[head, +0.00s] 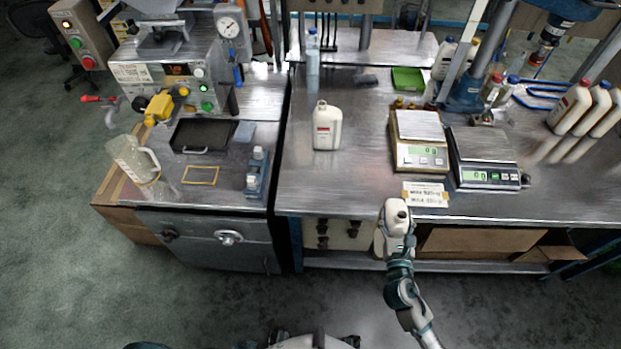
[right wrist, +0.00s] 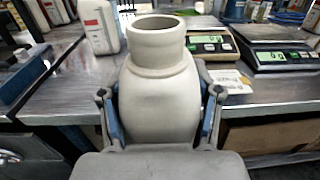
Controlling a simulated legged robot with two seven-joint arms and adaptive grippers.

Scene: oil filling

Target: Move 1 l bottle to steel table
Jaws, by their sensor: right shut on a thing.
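My right gripper (head: 397,228) is shut on a white bottle (head: 392,240), in front of the steel table's front edge. In the right wrist view my gripper (right wrist: 160,108) has a finger on each side of the bottle (right wrist: 160,75). The bottle looks upright, with its open round neck showing and no cap. The steel table (head: 350,185) also shows behind it in the right wrist view (right wrist: 85,85). Another white bottle with a red label (head: 327,128) stands on the table. My left gripper is not in view.
Two scales (head: 420,155) (head: 484,175) stand right of centre, with a label card (head: 425,195) at the front edge. Several bottles (head: 571,107) stand at the far right. A machine bench (head: 230,180) with a clear jug (head: 133,158) is on the left. Table front left of the scales is clear.

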